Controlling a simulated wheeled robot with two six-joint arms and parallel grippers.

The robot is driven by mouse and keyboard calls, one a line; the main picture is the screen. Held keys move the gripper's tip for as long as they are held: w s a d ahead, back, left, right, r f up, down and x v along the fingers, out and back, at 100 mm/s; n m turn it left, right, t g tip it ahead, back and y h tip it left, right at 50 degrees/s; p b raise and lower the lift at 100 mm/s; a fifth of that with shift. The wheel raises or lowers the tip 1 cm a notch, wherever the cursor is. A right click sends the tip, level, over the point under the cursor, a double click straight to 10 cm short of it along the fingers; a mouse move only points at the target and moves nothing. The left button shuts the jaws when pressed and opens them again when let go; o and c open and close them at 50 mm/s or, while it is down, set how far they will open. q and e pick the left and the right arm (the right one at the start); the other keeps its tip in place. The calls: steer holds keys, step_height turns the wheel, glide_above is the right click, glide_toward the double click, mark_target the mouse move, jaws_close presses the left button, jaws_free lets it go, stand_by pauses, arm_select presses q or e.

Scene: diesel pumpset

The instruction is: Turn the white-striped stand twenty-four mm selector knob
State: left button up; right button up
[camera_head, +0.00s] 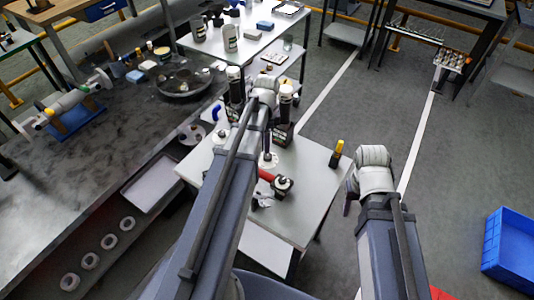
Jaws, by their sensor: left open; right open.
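The white-striped stand and its selector knob cannot be picked out for sure. Two dark upright cylinders with white bands, one on the left (235,87) and one on the right (286,101), stand beside my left wrist at the back of the small light table (313,180). A small dark, round-topped piece (282,184) sits nearer, by a red bar (266,175). My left arm crosses over the table and hides part of it. My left gripper (268,150) is mostly hidden and open. My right gripper (349,193) is open, beyond the table's right edge, its fingers mostly hidden.
A yellow-topped piece (338,151) stands at the table's right corner, near my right wrist. A dark bench (60,195) with a round pan (184,82) lies left. A blue crate (511,245) sits on the floor at right.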

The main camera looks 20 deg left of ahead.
mark_target(267, 156)
arm_select(q)
steer(key=shift+f+b, duration=3.95)
steer(key=shift+c, duration=0.4)
jaws_close()
